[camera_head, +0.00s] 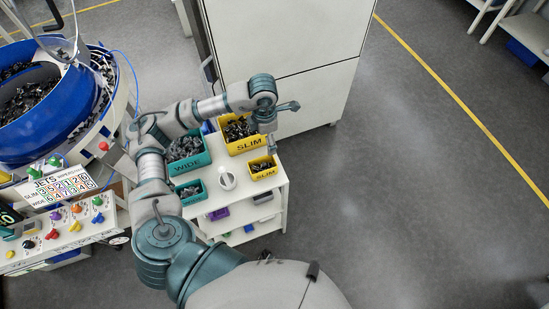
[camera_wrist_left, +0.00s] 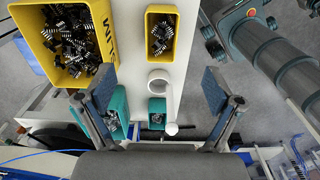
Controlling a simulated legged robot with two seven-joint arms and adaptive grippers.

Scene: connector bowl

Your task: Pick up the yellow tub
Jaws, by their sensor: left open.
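Two yellow tubs stand on the white cart, both labelled SLIM and holding dark metal clips. The large yellow tub (camera_head: 239,149) is at the back; it also shows at upper left in the left wrist view (camera_wrist_left: 96,72). The small yellow tub (camera_head: 264,175) is at the right front corner; it shows at top centre in the left wrist view (camera_wrist_left: 161,67). My left gripper (camera_head: 271,147) hangs above the cart near the small tub. In the left wrist view its fingers (camera_wrist_left: 158,82) are spread wide with nothing held.
A large teal WIDE tub (camera_head: 187,167), a small teal tub (camera_head: 192,200) and a white round container (camera_head: 227,181) share the cart top (camera_head: 245,202). A tall pale cabinet (camera_head: 310,100) stands behind. A blue bowl feeder (camera_head: 65,115) is at left. The floor at right is clear.

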